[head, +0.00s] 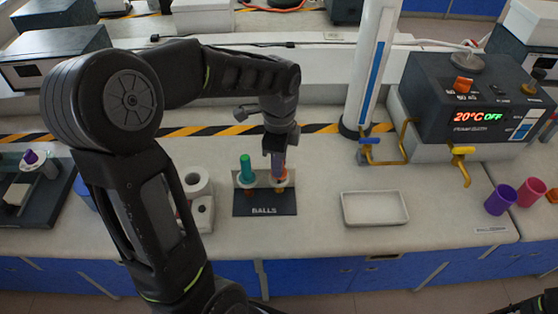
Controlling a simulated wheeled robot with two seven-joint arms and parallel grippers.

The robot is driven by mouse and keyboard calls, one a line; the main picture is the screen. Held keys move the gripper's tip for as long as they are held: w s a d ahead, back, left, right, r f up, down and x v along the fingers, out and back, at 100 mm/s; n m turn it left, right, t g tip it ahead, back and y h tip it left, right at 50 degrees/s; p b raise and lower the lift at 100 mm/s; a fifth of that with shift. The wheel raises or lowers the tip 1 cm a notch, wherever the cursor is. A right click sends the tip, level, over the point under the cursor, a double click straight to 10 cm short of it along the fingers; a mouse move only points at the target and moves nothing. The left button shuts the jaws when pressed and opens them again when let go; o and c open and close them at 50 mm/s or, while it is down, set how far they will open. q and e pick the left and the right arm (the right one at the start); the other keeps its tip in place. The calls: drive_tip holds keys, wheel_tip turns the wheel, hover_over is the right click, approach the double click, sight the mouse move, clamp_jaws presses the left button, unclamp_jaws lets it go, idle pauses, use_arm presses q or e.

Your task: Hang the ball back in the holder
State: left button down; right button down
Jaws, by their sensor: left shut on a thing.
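The holder (265,204) is a dark base labelled BALLS with a pale upright plate, standing on the bench in the middle of the head view. A teal-handled piece (246,168) stands upright in its left place. My left gripper (277,165) points down at the holder's right place. It is shut on a ball's handle (278,172), purplish with an orange part below, which is upright and largely covered by the fingers. The ball itself is hard to make out. I cannot tell whether it rests in the holder. My right gripper is not in view.
A white tray (376,221) lies right of the holder. White rolls (196,184) stand close on its left, behind my left arm. A white column (371,75), a steam bath unit (470,100) with yellow taps, and purple (500,200) and pink cups stand farther right.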

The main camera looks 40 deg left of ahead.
use_arm(q)
drive_tip(key=shift+f, duration=0.4)
drive_tip(key=c, duration=1.1)
unclamp_jaws()
drive_tip(key=shift+c, duration=0.2)
drive_tip(key=o, duration=0.4)
drive_tip(key=shift+r+p, duration=2.65)
drive_tip(key=shift+r, duration=0.85)
